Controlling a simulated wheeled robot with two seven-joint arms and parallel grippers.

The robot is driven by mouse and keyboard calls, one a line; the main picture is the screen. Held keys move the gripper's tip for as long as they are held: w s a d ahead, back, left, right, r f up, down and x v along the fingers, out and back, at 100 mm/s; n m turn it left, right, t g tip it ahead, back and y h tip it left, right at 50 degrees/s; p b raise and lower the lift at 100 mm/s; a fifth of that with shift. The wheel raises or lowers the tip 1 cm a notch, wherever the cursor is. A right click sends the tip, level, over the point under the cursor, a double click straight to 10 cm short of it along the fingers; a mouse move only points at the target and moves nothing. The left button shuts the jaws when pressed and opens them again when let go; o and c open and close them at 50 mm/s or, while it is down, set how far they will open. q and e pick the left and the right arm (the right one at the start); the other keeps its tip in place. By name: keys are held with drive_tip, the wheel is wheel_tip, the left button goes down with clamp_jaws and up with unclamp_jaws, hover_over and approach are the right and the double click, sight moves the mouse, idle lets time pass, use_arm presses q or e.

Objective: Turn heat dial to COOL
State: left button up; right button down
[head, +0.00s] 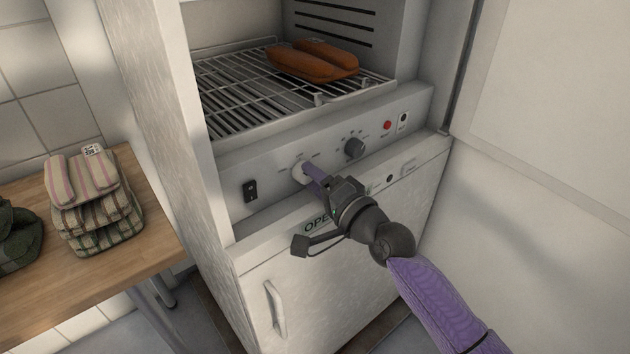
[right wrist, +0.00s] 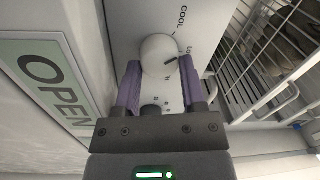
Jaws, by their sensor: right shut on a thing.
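The white heat dial (head: 299,171) is on the slanted control panel of the cabinet. In the right wrist view the round knob (right wrist: 158,52) has a dark pointer line on its right side, slanting up toward a partly hidden label starting "LO". The word COOL (right wrist: 183,16) is printed above and to the right of the knob. My right gripper (head: 309,172) has its purple fingers on either side of the knob, shut on it; both fingers also show in the right wrist view (right wrist: 160,66). My left gripper is not in view.
A black knob (head: 355,147), a red button (head: 387,125) and a black rocker switch (head: 250,190) share the panel. A wire rack (head: 245,100) above holds brown items (head: 312,61). Folded cloths (head: 97,205) lie on a wooden table (head: 45,300). An OPEN sign (right wrist: 45,85) is below the panel.

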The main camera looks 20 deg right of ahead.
drive_tip(key=shift+n, duration=1.4)
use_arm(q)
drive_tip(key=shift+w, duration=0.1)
use_arm(e)
drive_tip(key=shift+n, duration=0.6)
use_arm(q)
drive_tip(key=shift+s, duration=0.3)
use_arm(e)
drive_tip(key=shift+c, duration=2.4)
unclamp_jaws()
drive_tip(key=shift+o, duration=1.2)
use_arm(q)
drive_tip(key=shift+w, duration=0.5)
use_arm(e)
drive_tip(key=shift+o, duration=0.3)
